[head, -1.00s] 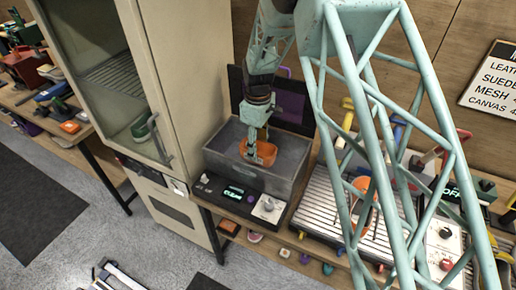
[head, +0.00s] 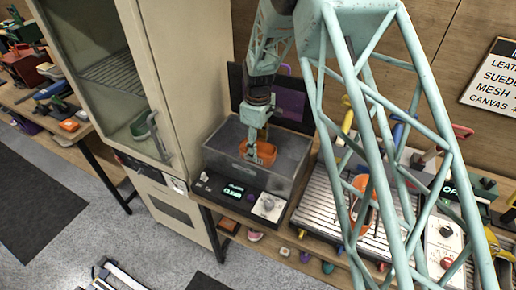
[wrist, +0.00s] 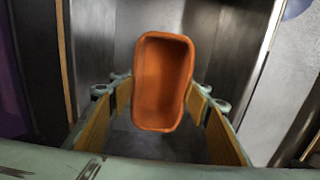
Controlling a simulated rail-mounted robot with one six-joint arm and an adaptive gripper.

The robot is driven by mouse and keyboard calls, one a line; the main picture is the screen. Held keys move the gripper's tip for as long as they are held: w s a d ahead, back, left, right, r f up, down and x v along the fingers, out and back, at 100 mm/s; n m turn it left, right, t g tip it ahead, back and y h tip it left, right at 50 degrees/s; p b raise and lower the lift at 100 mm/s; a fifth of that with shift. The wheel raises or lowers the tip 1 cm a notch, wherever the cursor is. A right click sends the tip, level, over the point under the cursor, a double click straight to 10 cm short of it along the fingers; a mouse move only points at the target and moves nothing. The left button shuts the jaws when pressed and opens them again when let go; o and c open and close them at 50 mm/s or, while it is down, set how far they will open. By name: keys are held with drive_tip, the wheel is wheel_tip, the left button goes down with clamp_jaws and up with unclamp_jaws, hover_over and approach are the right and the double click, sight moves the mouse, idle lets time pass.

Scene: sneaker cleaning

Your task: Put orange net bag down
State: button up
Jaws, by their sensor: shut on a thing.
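The orange net bag (head: 265,153) is inside the grey basin (head: 283,184), low between its walls. In the wrist view the bag (wrist: 163,82) is a rounded orange pouch with a raised rim, seen from above. My gripper (head: 252,150) reaches down into the basin and is shut on the bag. In the wrist view one finger of my gripper (wrist: 160,100) lies on each side of the bag. Whether the bag touches the basin floor cannot be told.
A beige cabinet (head: 195,80) stands close on the left. A ribbed tray (head: 318,205) with an orange-and-dark shoe lies to the right.

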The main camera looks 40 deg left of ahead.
drive_tip(key=o, duration=0.9)
drive_tip(key=shift+r, duration=0.2)
drive_tip(key=shift+r+p, duration=0.45)
drive_tip(key=shift+r, duration=0.35)
wheel_tip(320, 180, up, 11)
drive_tip(key=shift+r+b, duration=0.1)
drive_tip(key=shift+b, duration=0.25)
